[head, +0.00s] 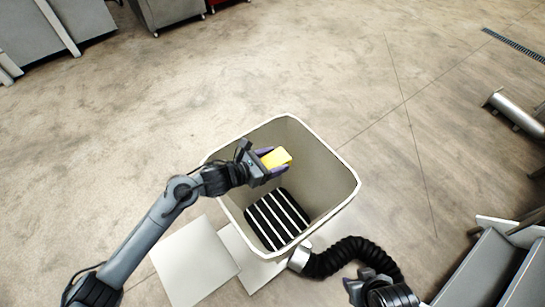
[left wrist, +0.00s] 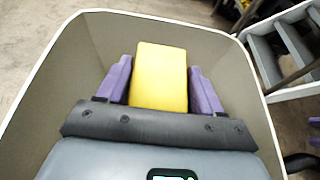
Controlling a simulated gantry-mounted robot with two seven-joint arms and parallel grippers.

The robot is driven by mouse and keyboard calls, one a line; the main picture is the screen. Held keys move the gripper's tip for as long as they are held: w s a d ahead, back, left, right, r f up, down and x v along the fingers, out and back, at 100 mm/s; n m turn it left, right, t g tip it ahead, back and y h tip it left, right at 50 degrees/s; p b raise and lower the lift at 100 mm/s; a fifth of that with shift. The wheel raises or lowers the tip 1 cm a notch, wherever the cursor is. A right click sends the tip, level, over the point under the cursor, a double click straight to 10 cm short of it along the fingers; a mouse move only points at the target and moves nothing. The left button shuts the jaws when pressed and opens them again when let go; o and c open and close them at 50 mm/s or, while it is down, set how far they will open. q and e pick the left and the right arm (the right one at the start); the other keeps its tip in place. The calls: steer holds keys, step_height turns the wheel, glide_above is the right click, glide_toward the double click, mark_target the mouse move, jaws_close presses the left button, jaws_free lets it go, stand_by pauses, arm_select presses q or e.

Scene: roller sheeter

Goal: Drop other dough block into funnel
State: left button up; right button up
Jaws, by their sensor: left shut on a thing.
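A yellow dough block (head: 276,158) is between the purple fingers of my left gripper (head: 272,162), which is shut on it. The block also shows in the left wrist view (left wrist: 159,77), with a purple finger of the left gripper (left wrist: 160,85) on each side. The gripper holds the block over the open mouth of the beige funnel (head: 341,206). Black and white stripes (head: 277,218) show at the bottom of the funnel. The funnel's wall (left wrist: 232,80) surrounds the block in the left wrist view.
Pale flat panels (head: 194,262) lie beside and below the funnel. A black ribbed hose (head: 345,256) runs from the funnel's lower right side. Grey metal equipment (head: 480,270) stands at the lower right. The floor behind the funnel is clear.

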arm_select(q)
steer(key=shift+f+b, duration=0.55)
steer(key=shift+f, duration=1.1)
steer(key=o, duration=1.3)
steer(key=v, duration=1)
steer(key=shift+s+a+p, duration=0.2)
steer(key=shift+a+p, duration=0.15)
steer(key=shift+p, duration=0.05)
